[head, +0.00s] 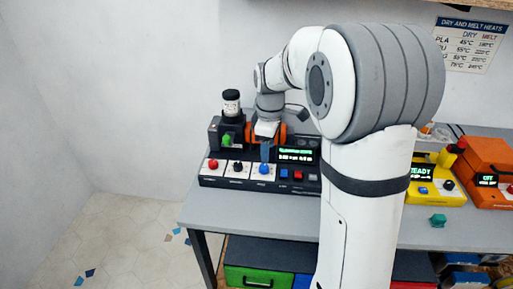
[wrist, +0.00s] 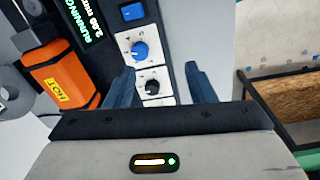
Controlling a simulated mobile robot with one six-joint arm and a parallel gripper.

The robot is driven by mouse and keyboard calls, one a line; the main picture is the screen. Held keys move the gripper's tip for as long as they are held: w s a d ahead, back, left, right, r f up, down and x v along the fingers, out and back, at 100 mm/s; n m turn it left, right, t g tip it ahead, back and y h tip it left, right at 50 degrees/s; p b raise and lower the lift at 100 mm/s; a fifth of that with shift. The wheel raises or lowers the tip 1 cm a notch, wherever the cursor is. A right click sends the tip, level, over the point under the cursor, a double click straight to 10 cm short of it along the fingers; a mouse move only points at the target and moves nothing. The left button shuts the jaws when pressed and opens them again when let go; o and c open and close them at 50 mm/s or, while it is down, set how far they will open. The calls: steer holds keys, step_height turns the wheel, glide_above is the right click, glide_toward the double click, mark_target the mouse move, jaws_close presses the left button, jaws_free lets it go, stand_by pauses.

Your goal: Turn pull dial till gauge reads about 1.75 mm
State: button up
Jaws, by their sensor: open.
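The control panel has a red dial (head: 213,164), a black dial (head: 238,167) and a blue dial (head: 263,169) in a row. In the wrist view the blue dial (wrist: 140,50) and black dial (wrist: 152,87) show; the red one is hidden. I cannot read which label marks the pull dial. The green gauge display (wrist: 82,18) shows RUNNING and what looks like 2.00 mm. My gripper (wrist: 163,80) is open and empty. In the wrist view the black dial appears between its blue fingers, with the blue dial just beyond. I see no contact.
An orange block marked HOT (wrist: 60,78) stands beside the panel. Push buttons (head: 284,173) lie right of the blue dial. A yellow machine (head: 437,190) and an orange machine (head: 487,165) stand farther right on the grey table (head: 285,222). A small green piece (head: 438,220) lies near its front.

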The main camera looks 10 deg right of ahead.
mark_target(264, 166)
steer(key=w+f+n, duration=0.2)
steer(key=w, duration=0.1)
steer(key=w+f, duration=0.1)
steer(key=shift+w+f+n+g, duration=0.15)
steer(key=shift+w+n+g, duration=0.15)
steer(key=shift+w+n, duration=0.1)
steer(key=shift+w+f, duration=0.1)
steer(key=shift+f, duration=0.2)
step_height(264, 166, down, 7)
steer(key=shift+f, duration=0.2)
steer(key=shift+c, duration=0.4)
steer(key=c, duration=0.9)
